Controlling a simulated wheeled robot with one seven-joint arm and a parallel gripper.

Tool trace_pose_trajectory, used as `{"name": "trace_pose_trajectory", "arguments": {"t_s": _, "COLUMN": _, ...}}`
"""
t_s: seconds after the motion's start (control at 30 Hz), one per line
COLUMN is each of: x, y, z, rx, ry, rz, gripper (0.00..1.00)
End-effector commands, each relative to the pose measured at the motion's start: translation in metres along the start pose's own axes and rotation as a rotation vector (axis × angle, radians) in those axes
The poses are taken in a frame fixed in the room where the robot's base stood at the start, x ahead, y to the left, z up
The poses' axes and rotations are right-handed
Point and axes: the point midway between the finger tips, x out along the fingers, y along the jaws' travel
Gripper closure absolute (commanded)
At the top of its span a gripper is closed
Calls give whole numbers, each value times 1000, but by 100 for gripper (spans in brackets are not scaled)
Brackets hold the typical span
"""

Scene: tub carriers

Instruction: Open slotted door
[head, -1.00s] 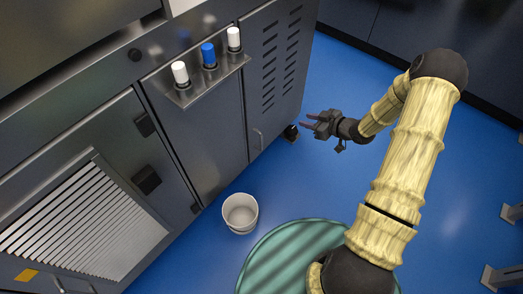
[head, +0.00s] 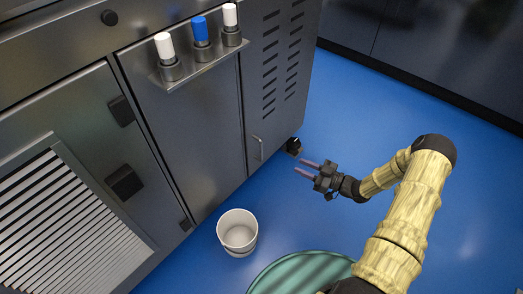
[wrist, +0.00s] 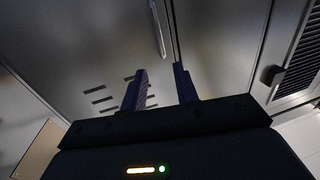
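The slotted door (head: 275,75) is a dark grey cabinet door with columns of short slots, at the upper middle of the head view. It looks shut. Its thin vertical handle (head: 257,148) is near the lower left edge of the door. In the wrist view the door (wrist: 90,45) fills the upper left, and the handle (wrist: 157,28) shows at the top, beyond the fingers. My gripper (head: 306,167) is to the right of the handle and apart from it. Its two fingers (wrist: 160,88) are spread with nothing between them.
A plain door (head: 195,125) is left of the slotted door, under a shelf with two white-capped bottles and one blue-capped bottle (head: 201,30). A white bucket (head: 238,232) stands on the blue floor. A black caster (head: 293,146) is at the cabinet corner. Floor to the right is clear.

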Motion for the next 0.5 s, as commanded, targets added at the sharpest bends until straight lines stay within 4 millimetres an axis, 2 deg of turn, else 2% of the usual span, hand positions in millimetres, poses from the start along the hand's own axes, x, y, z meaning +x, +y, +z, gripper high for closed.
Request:
{"name": "trace_pose_trajectory", "arguments": {"t_s": 0.27, "x": 24, "y": 0, "z": 2, "rx": 0, "ry": 0, "rz": -2, "gripper": 70}}
{"name": "trace_pose_trajectory", "arguments": {"t_s": 0.5, "x": 66, "y": -1, "z": 4, "rx": 0, "ry": 0, "rz": -3, "gripper": 70}}
